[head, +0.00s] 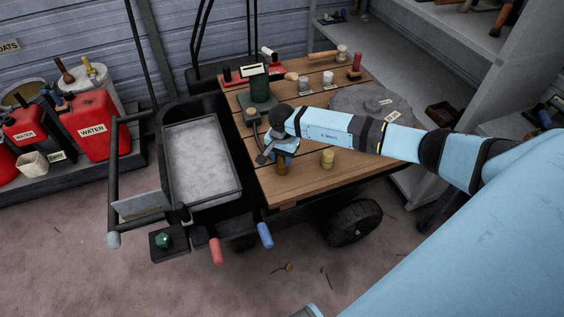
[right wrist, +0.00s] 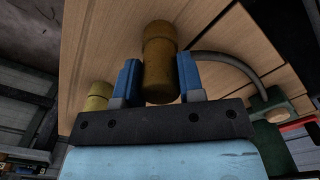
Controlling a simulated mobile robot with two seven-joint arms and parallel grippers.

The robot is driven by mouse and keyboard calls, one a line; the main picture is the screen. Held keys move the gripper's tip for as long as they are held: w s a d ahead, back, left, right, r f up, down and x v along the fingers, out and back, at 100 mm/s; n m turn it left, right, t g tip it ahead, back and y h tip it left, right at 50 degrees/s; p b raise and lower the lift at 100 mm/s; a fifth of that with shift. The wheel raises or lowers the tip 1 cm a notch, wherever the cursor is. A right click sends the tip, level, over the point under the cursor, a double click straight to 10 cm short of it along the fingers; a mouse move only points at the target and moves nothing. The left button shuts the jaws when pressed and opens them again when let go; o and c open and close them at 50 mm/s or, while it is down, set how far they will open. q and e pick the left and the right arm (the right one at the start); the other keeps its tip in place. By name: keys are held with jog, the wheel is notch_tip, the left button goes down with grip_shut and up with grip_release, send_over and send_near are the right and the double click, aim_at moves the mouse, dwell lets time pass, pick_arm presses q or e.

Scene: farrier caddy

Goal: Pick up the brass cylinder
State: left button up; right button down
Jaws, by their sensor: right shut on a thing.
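The brass cylinder (head: 282,169) is at the front edge area of the wooden cart top, upright below my right gripper (head: 284,156). In the right wrist view the brass cylinder (right wrist: 160,62) stands between the two blue fingers of my right gripper (right wrist: 158,80), which is shut on it. Its upper part in the head view is hidden by the gripper. I cannot tell whether its base touches the wood. A paler yellow cylinder (head: 327,159) stands a little to the right, apart from the gripper; it also shows in the right wrist view (right wrist: 98,95). My left gripper is not in view.
The wooden top (head: 300,185) holds a green device (head: 258,92), small pale jars and a grey slab (head: 372,103) at the back. A black-framed tray (head: 205,205) lies to the left. Red water cans (head: 88,125) stand further left. Grey shelving (head: 430,45) is behind right.

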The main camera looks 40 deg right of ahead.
jog(key=shift+r, duration=0.2)
jog(key=shift+r+p, duration=0.55)
jog(key=shift+r, duration=0.3)
jog(key=shift+r, duration=0.15)
jog(key=shift+r+p, duration=1.15)
jog(key=shift+r, duration=1.2)
